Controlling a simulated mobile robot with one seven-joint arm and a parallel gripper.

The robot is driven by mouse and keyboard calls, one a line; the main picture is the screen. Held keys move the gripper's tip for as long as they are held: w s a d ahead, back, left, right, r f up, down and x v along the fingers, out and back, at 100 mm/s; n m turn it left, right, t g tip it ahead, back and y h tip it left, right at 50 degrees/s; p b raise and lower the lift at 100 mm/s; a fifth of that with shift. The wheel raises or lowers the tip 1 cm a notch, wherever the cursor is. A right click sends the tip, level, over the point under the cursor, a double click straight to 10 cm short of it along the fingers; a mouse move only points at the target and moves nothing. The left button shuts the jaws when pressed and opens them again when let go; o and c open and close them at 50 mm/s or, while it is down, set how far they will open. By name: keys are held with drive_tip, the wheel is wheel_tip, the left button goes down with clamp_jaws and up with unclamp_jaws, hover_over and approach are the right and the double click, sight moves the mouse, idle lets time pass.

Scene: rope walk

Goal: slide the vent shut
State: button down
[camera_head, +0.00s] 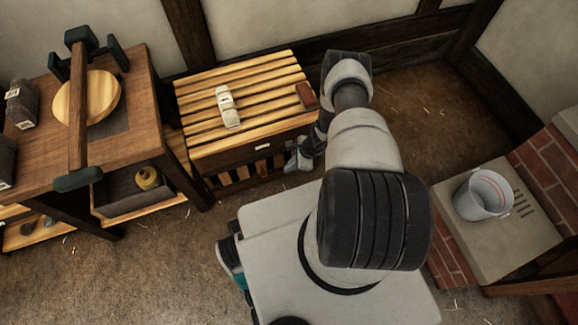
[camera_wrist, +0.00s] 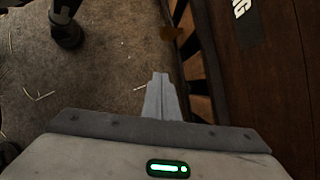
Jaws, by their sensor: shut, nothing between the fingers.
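A slatted-top wooden chest (camera_head: 215,150) stands against the back wall. Low on its front is a vent (camera_head: 245,174) with dark gaps between upright wooden bars. The same barred strip shows in the wrist view (camera_wrist: 197,75), with dark gaps and a small brown tab (camera_wrist: 172,33) sticking out at its far part. My gripper (camera_head: 291,167) is beside the front right of the chest, low down. In the wrist view its fingertips (camera_wrist: 160,76) are together and empty, left of the barred strip and nearer than the tab. Part of the vent's right end is hidden by my arm.
A pale bottle-like object (camera_head: 228,107) and a brown block (camera_head: 306,95) lie on the chest. A workbench (camera_head: 140,100) stands close on the left. A bucket (camera_head: 483,194) sits on a brick-edged ledge at right. Brown floor lies open before the chest.

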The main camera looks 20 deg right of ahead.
sight(263, 176)
drive_tip(key=w+a+f+b, duration=0.2)
drive_tip(key=a+f, duration=0.3)
drive_tip(key=a, duration=0.1)
drive_tip(key=shift+w, duration=0.15)
drive_tip(key=shift+a, duration=0.1)
drive_tip(key=shift+a+r, duration=0.1)
drive_tip(key=shift+a, duration=2.25)
